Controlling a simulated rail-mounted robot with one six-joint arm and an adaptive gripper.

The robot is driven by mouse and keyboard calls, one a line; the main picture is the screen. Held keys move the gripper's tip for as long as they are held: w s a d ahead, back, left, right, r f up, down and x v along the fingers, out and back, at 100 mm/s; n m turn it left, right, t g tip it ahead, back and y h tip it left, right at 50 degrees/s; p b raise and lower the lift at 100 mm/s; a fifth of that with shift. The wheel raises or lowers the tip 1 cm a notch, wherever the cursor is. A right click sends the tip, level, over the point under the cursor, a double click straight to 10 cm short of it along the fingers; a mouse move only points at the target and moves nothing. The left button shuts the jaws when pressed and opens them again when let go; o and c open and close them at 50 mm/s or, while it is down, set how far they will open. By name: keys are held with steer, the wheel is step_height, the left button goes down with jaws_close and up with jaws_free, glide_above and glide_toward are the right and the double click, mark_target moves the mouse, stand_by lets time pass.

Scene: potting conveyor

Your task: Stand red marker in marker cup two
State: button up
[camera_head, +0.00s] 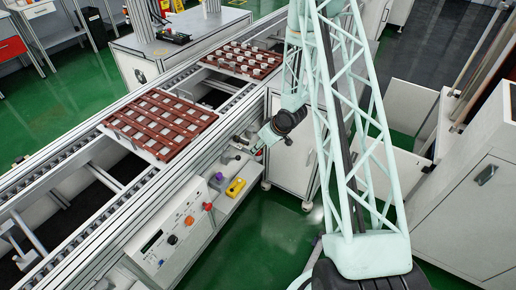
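I cannot make out a red marker or a marker cup for certain at this size. My gripper (258,143) is at the front edge of the conveyor, near the picture's middle, below a dark wrist joint. Its fingers are too small and dark to tell open from shut. A tiny red spot shows close by it; I cannot tell what it is. A narrow grey ledge (229,202) runs along the conveyor's front. A yellow block (235,187) and a small purple thing (220,176) are on it, left of and below my gripper.
A conveyor (95,250) runs diagonally, carrying a reddish-brown slatted tray (160,122) and another tray with white pieces (240,60). A control panel (165,245) with knobs faces the front. White cabinets (470,200) stand at right. Green floor is open between.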

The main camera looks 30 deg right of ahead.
steer(key=shift+r, duration=0.15)
steer(key=p+v, duration=0.2)
steer(key=v, duration=1)
steer(key=shift+r, duration=0.1)
stand_by(0.6)
